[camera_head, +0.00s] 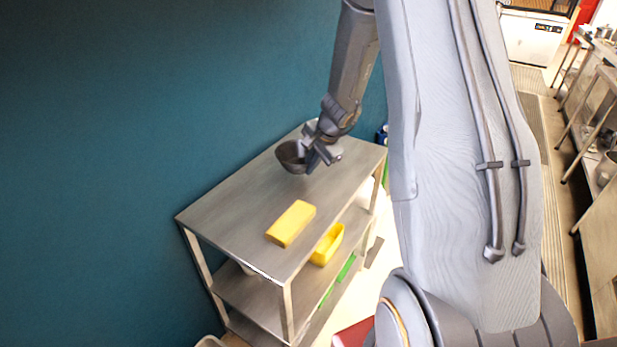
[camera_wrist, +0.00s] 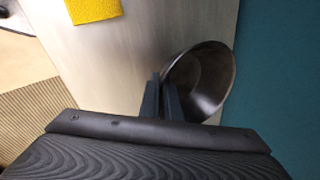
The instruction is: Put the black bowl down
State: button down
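The black bowl (camera_head: 292,157) is dark and round, at the far part of the steel table top in the head view. In the wrist view the bowl (camera_wrist: 208,82) lies to the right of the fingers, its opening tilted toward the camera. My gripper (camera_head: 312,153) is at the bowl's right side. In the wrist view my gripper's fingers (camera_wrist: 162,98) are close together at the bowl's left rim, with the rim between them. I cannot tell whether the bowl's base touches the table top.
The steel table (camera_head: 232,218) stands against a teal wall (camera_head: 180,90). A yellow block (camera_head: 291,223) lies on its near part, and a yellow container (camera_head: 327,244) is on the shelf below. The table's left part is bare.

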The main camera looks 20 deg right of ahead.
jog(key=shift+d+f, duration=0.1)
jog(key=shift+f, duration=1.9)
jog(key=shift+f+b, duration=0.15)
jog(key=shift+b, duration=0.35)
jog(key=c, duration=2)
grip_release()
jog(key=shift+s, duration=0.1)
